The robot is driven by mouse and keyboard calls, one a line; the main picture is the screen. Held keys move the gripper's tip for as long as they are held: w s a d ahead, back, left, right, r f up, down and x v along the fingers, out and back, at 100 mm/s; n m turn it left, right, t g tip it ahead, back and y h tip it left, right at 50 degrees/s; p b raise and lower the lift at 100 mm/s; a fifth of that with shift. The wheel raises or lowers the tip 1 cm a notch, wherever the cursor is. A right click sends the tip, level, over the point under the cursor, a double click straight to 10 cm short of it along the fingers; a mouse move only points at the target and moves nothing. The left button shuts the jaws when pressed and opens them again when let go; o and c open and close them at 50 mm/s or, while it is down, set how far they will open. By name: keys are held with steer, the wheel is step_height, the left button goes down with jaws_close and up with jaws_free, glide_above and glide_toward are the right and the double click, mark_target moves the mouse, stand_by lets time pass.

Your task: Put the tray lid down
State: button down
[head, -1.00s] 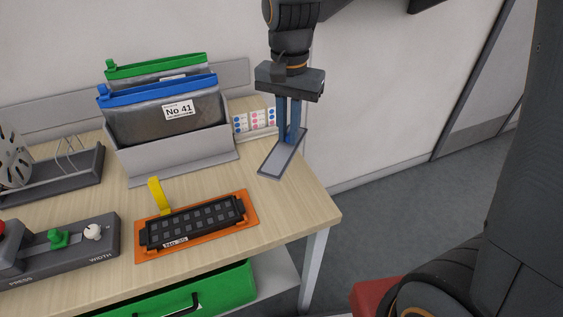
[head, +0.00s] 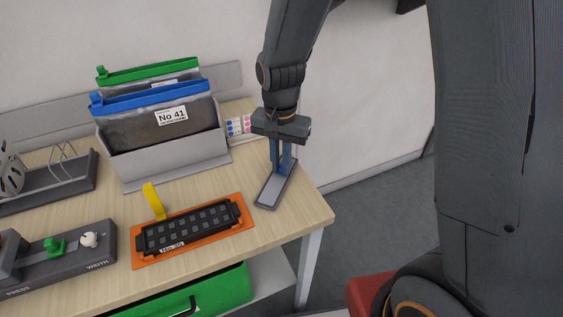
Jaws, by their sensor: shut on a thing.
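The tray lid (head: 269,192) is a flat grey rectangle with a darker rim, at the right end of the wooden table. My gripper (head: 281,168) points down with its blue fingers shut on the far part of the lid. The lid is at or just above the tabletop; I cannot tell whether it touches. A black tray (head: 194,227) with rows of square pockets and a label sits on an orange mat (head: 236,239) to the left of the lid. A yellow strip (head: 154,201) stands up at the tray's far left.
A grey holder (head: 172,162) with labelled pouches stands behind the tray. A green drawer (head: 221,289) is below. The table's right edge is close to the lid.

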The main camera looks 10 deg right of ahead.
steer(key=c, duration=1.8)
jaws_free()
steer(key=shift+f, duration=0.15)
steer(key=shift+o, duration=0.2)
step_height(320, 180, up, 12)
steer(key=b, duration=0.1)
steer(key=s+d+f+n+t, duration=0.1)
steer(key=s+d+f+n, duration=0.4)
steer(key=d, duration=0.7)
steer(key=s+f, duration=0.2)
steer(key=s, duration=0.2)
steer(key=shift+s+f+n, duration=0.15)
steer(key=shift+s+n, duration=0.2)
steer(key=shift+n, duration=0.05)
